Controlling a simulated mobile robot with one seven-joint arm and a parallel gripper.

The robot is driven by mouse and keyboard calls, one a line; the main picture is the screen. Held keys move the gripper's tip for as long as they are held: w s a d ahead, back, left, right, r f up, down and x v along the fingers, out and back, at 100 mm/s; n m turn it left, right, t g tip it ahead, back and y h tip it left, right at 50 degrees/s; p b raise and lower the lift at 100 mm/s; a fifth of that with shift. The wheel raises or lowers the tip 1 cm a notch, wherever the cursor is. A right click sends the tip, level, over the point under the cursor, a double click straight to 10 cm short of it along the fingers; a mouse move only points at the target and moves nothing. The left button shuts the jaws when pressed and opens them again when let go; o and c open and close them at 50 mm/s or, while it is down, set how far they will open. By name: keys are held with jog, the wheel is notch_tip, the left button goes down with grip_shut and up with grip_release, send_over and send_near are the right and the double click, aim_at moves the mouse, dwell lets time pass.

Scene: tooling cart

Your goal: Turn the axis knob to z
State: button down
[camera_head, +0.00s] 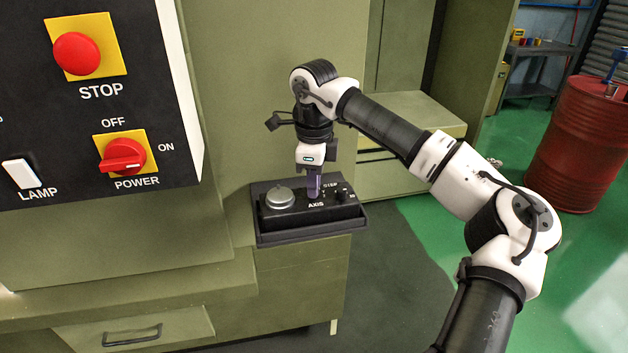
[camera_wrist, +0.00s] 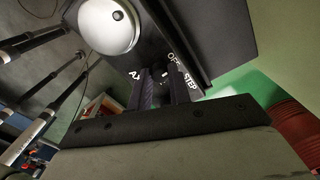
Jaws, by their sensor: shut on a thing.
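The black control box (camera_head: 305,229) sits on the green machine ledge, with the word AXIS on its top face. My gripper (camera_head: 314,189) points down at the box just above that word, fingers together around the axis knob. The knob itself is hidden by the fingers, so its pointer and present setting cannot be read. In the wrist view the fingers of my gripper (camera_wrist: 162,82) reach down to the box top between partly covered AXIS lettering and the words OFF and STEP.
A silver round dial (camera_head: 280,197) stands left of my gripper; a small black knob (camera_head: 341,190) is close on its right. The machine panel at left carries a red stop button (camera_head: 76,54), a power switch (camera_head: 123,157) and a lamp switch (camera_head: 20,173). A red barrel (camera_head: 580,145) stands far right.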

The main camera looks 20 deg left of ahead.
jog(key=shift+f+m+b, duration=0.15)
jog(key=shift+m+b, duration=0.75)
jog(key=shift+m, duration=0.2)
jog(key=m+b, duration=0.2)
jog(key=m, duration=0.1)
jog(key=shift+m, duration=0.3)
jog(key=m+b, duration=0.2)
jog(key=m, duration=0.4)
jog(key=m+b, duration=0.2)
jog(key=m, duration=0.4)
jog(key=shift+m, duration=0.3)
jog(key=m+b, duration=0.1)
jog(key=m, duration=0.4)
jog(key=shift+b, duration=0.35)
jog(key=shift+m, duration=0.3)
jog(key=c, duration=1.3)
grip_release()
